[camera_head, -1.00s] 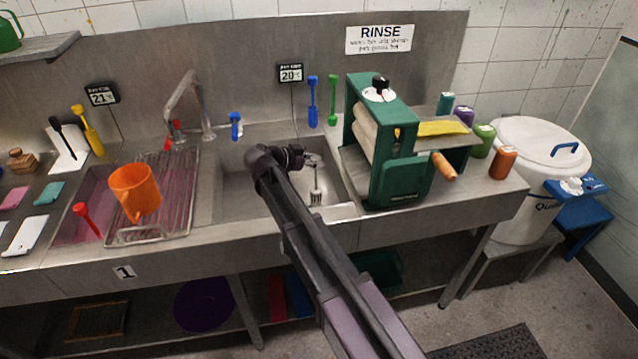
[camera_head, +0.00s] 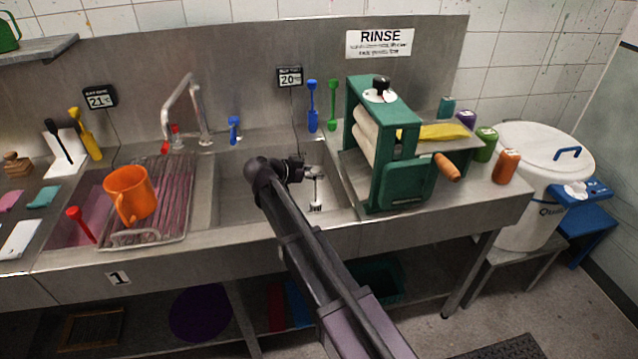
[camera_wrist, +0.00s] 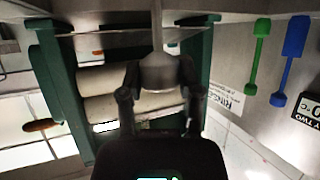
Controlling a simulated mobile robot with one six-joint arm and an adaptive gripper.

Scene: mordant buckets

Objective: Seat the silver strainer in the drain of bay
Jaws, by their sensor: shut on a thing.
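My gripper (camera_head: 312,172) is over the right-hand basin (camera_head: 232,190), below the "20" sign. In the wrist view my gripper (camera_wrist: 158,92) has its two fingers closed on either side of a silver piece, which I take to be the silver strainer (camera_wrist: 160,72). A thin stem runs from it away from the fingers. In the head view the strainer (camera_head: 316,206) hangs below the gripper, with a pale, slotted-looking lower end. I cannot tell whether that end touches the basin floor. The drain does not show clearly; my arm covers part of the basin.
A green wringer (camera_head: 385,150) stands close at the basin's right. A tap (camera_head: 190,110) is at the back left. An orange jug (camera_head: 130,195) stands by the ribbed rack on the left. Blue and green brushes (camera_head: 322,105) hang on the back wall.

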